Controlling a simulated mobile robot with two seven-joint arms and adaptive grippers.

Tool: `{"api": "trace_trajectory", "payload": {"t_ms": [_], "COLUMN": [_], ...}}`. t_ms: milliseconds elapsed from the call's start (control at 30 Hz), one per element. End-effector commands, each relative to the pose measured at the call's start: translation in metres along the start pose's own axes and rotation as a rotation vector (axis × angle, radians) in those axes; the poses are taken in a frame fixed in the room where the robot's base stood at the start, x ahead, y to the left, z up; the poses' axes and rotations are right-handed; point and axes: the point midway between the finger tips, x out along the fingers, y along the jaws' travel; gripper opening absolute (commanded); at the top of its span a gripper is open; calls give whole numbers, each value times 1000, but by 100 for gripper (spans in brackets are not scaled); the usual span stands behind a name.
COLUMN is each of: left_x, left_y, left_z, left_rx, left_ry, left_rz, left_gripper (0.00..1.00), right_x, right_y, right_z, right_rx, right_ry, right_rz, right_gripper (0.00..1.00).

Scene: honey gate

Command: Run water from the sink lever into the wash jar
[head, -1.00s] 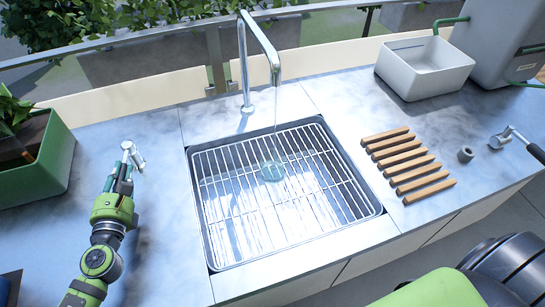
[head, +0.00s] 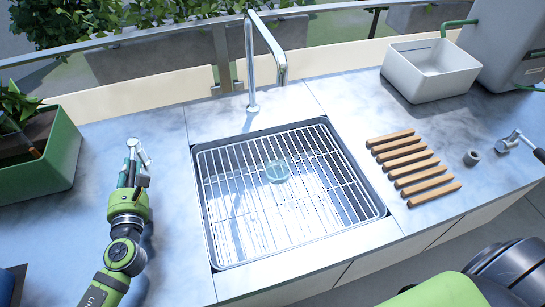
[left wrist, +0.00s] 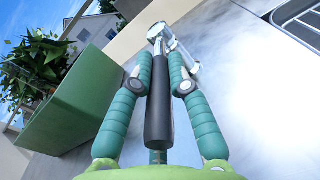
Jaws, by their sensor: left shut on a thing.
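The sink lever, chrome with a black handle (left wrist: 159,110), stands on the counter left of the sink; its chrome top also shows in the head view (head: 135,146). My left gripper (head: 133,172) is shut on it, its teal fingers on both sides of the handle in the left wrist view. The clear wash jar (head: 277,171) stands on the wire rack in the sink (head: 212,250), below the chrome tap (head: 281,76). No water stream shows from the tap now. The jar's fill level is hard to tell. My right gripper is out of view.
A green planter (head: 60,160) stands at the left. Right of the sink lie several wooden slats (head: 405,160), a grey ring (head: 471,157) and another chrome fitting with a black handle (head: 515,140). A white bin (head: 430,85) stands behind them.

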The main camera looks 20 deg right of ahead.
Motion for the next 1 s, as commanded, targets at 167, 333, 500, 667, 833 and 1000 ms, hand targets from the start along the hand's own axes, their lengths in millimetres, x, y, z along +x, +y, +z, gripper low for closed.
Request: {"api": "trace_trajectory", "payload": {"t_ms": [167,333,500,667,833,1000], "left_x": [4,3,-1,-14,-28,-42], "left_y": [0,-1,-2,-3,-3,-4], "left_z": [11,8,6,5,4,4], "left_rx": [2,2,2,1,3,1], "left_ry": [-14,-8,-4,-1,0,-1], "left_rz": [50,46,43,42,43,42], "left_gripper": [42,42,42,42,42,42], "right_x": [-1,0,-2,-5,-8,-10], "right_y": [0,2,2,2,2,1], "right_z": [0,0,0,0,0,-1], "right_rx": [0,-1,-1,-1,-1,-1], "right_ry": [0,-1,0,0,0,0], "right_rz": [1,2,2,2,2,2], "right_gripper": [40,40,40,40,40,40]}}
